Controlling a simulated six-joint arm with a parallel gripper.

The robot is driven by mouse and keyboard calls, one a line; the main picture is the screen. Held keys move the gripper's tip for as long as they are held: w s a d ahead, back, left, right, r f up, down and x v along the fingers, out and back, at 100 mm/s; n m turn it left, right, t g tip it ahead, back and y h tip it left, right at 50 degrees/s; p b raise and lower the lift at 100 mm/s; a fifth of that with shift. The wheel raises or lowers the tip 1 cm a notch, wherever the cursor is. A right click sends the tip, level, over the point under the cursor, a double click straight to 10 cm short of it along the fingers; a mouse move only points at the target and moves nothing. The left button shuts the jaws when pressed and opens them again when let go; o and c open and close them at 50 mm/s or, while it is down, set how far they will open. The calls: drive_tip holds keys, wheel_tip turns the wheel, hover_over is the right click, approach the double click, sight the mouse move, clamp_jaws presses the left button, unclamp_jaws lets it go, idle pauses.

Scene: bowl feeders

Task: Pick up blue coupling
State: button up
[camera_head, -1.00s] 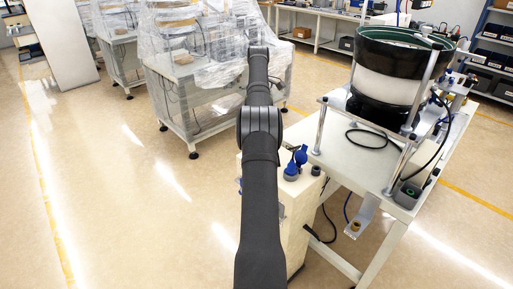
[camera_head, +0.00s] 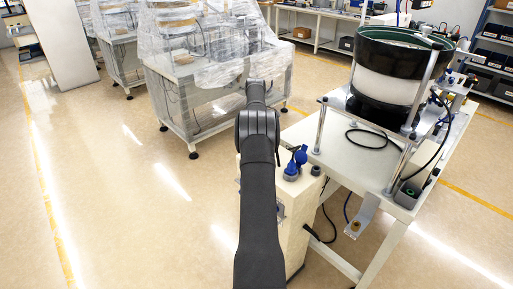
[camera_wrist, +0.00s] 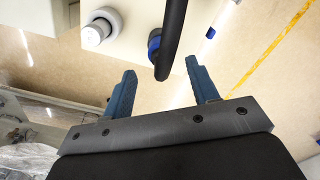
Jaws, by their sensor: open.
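Blue coupling parts (camera_head: 299,158) sit on the top of a cream cabinet, just right of my arm in the head view. In the wrist view a blue ring-like part (camera_wrist: 154,42) shows beyond the fingertips, partly covered by a dark rod or tube. I cannot tell for sure that it is the same coupling. My gripper is hidden in the head view.
A grey-white round knob (camera_wrist: 95,34) stands left of the blue part. A bowl feeder (camera_head: 392,75) stands on a white table (camera_head: 340,150) at the right, with a loose black cable. Plastic-wrapped equipment (camera_head: 205,50) stands beyond my arm. Open floor lies to the left.

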drive_tip(key=f, duration=0.5)
drive_tip(key=shift+s+d, duration=0.1)
drive_tip(key=shift+d, duration=0.1)
drive_tip(key=c, duration=1.2)
drive_tip(key=shift+o, duration=0.2)
drive_tip(key=shift+r, duration=0.15)
